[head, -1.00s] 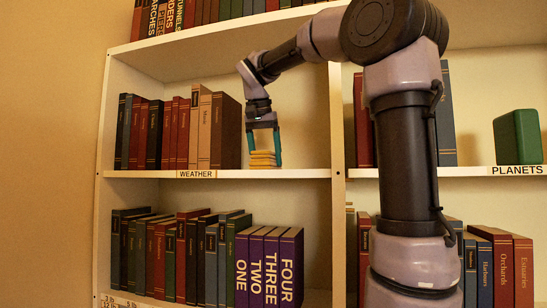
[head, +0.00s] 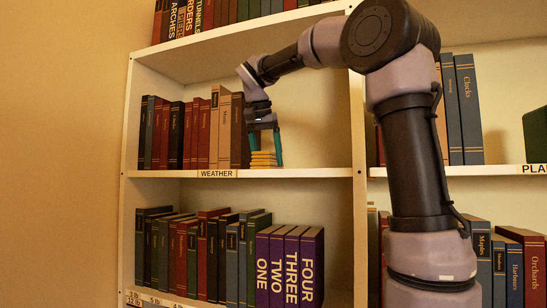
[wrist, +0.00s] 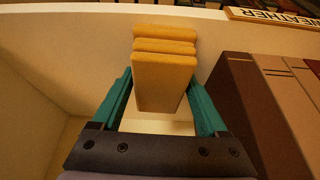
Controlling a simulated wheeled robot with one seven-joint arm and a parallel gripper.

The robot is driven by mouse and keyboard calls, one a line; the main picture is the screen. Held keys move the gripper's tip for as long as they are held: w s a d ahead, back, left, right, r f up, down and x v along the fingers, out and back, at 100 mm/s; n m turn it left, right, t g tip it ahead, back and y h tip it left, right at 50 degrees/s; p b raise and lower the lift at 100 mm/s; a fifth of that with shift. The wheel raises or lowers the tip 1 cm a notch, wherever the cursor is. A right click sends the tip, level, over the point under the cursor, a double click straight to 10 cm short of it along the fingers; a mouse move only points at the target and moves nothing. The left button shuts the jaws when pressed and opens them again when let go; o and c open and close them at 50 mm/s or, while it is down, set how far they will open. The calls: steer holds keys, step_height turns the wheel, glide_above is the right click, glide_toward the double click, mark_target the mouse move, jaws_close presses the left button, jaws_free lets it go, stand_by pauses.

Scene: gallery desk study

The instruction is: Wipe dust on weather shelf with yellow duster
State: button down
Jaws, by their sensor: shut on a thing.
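The weather shelf (head: 310,174) carries a WEATHER label (head: 216,174) on its front edge; the label also shows in the wrist view (wrist: 270,17). My gripper (head: 264,150) points down over this shelf, just right of its row of books. Its teal fingers are shut on the yellow duster (head: 263,159), a ribbed block whose lower end is at the shelf board. In the wrist view the duster (wrist: 163,80) sits between the fingertips. I cannot tell if it presses on the board. No dust can be made out on the shelf.
Books (head: 190,135) stand left of my gripper, the nearest one brown (wrist: 235,110) and close beside it. The shelf is clear to the right up to the upright divider (head: 358,140). Numbered purple books (head: 290,265) stand on the shelf below.

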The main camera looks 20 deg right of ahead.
steer(key=shift+w+a, duration=0.5)
steer(key=shift+a, duration=0.25)
steer(key=shift+w+d+r, duration=0.1)
steer(key=shift+w+d, duration=0.7)
steer(key=shift+w, duration=0.3)
steer(key=shift+s+d, duration=0.55)
steer(key=shift+d, duration=0.2)
steer(key=shift+s+d, duration=0.55)
steer(key=shift+d, duration=0.15)
steer(key=shift+s+d, duration=0.65)
steer(key=shift+d, duration=0.25)
steer(key=shift+s+d, duration=0.65)
steer(key=shift+d, duration=0.2)
steer(key=shift+s+d, duration=0.65)
steer(key=shift+d, duration=0.25)
steer(key=shift+s+d, duration=0.55)
steer(key=shift+d, duration=0.2)
steer(key=shift+s+d, duration=0.5)
steer(key=shift+d, duration=0.25)
